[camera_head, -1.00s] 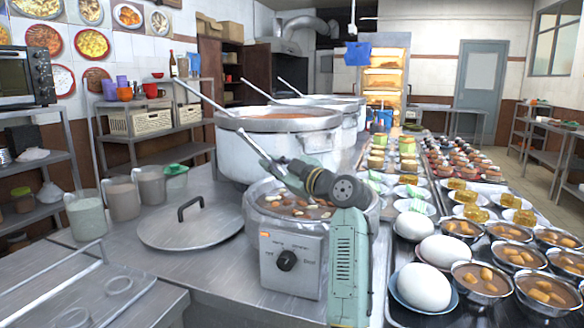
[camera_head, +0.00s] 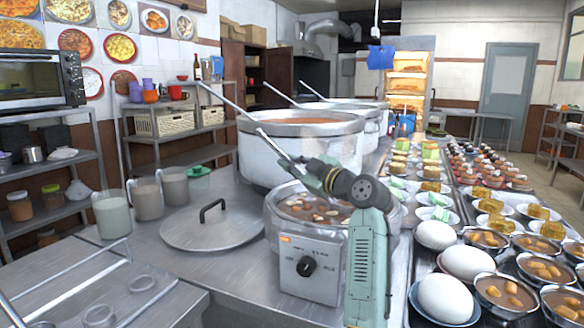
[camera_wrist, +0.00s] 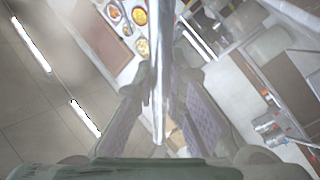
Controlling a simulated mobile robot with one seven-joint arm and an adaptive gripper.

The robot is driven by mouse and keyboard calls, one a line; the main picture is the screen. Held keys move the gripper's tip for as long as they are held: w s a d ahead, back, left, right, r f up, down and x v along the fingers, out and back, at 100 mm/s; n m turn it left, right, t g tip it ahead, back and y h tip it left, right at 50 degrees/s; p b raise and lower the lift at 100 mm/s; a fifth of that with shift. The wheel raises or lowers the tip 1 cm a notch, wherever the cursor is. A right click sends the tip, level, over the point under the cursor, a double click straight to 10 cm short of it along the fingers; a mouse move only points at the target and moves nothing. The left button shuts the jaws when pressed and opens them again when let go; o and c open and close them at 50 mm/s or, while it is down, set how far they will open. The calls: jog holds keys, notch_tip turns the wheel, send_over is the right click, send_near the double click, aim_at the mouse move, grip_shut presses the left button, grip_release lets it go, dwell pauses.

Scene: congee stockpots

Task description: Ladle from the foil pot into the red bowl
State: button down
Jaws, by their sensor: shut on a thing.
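My gripper (camera_head: 316,176) is shut on a thin metal ladle handle (camera_head: 273,144), whose bare end points up and left. The handle runs between the two fingers in the wrist view (camera_wrist: 160,75). The ladle's bowl is hidden. My gripper is above the front pot (camera_head: 283,224), which has a shiny, foil-like side and holds brown broth with pale and orange pieces. I cannot tell whether the ladle touches the broth. A small red bowl (camera_head: 182,78) shows on the back shelf; I cannot tell if it is the task's bowl.
Large stockpots (camera_head: 262,160) with leaning ladles stand close behind. A flat lid (camera_head: 212,228) and several jugs (camera_head: 149,199) are at the left. Eggs (camera_head: 445,298) and filled metal bowls (camera_head: 505,294) crowd the right counter. The front-left steel counter has some free room.

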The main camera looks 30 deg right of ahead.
notch_tip(320, 180, up, 13)
jog(key=p, duration=0.8)
dwell(0.4)
jog(key=shift+n+g, duration=0.4)
jog(key=shift+n, duration=0.7)
